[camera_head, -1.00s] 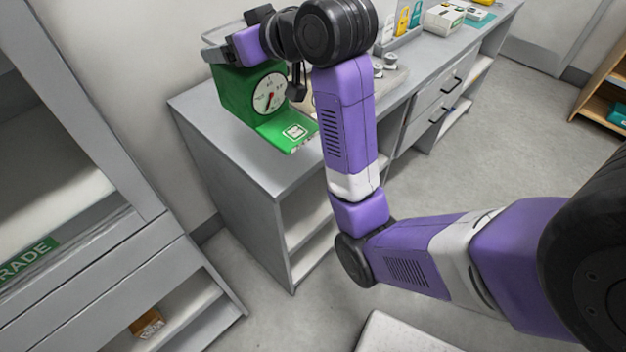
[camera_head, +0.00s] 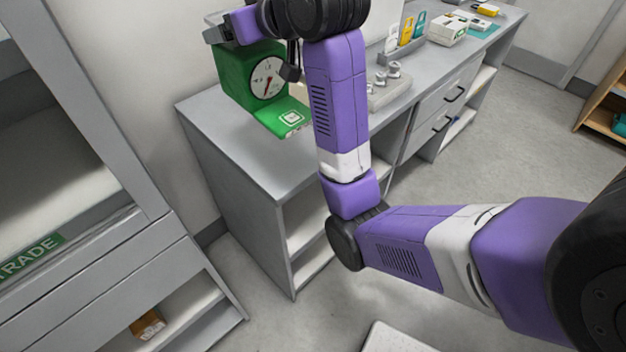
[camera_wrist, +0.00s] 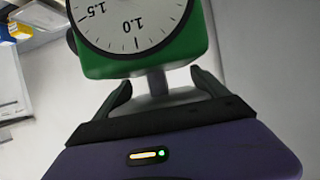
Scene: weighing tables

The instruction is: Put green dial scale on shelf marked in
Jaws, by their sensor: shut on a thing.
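The green dial scale (camera_head: 248,82) has a white round dial with a red needle and a green foot plate at its front. It is at the near left end of the grey table and appears raised a little above the top. My gripper (camera_wrist: 161,82) is shut on the grey neck of the scale, one finger on each side. In the wrist view the scale's green body (camera_wrist: 185,50) and part of its dial fill the upper middle. In the head view my arm hides the fingertips and part of the scale. I see no shelf marked in.
The grey table (camera_head: 235,160) holds a small weight set (camera_head: 388,80), coloured tags (camera_head: 408,30) and boxes (camera_head: 447,28) further back. A grey cabinet with a green TRADE label (camera_head: 32,256) stands at the left. Open floor (camera_head: 470,150) lies right of the table.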

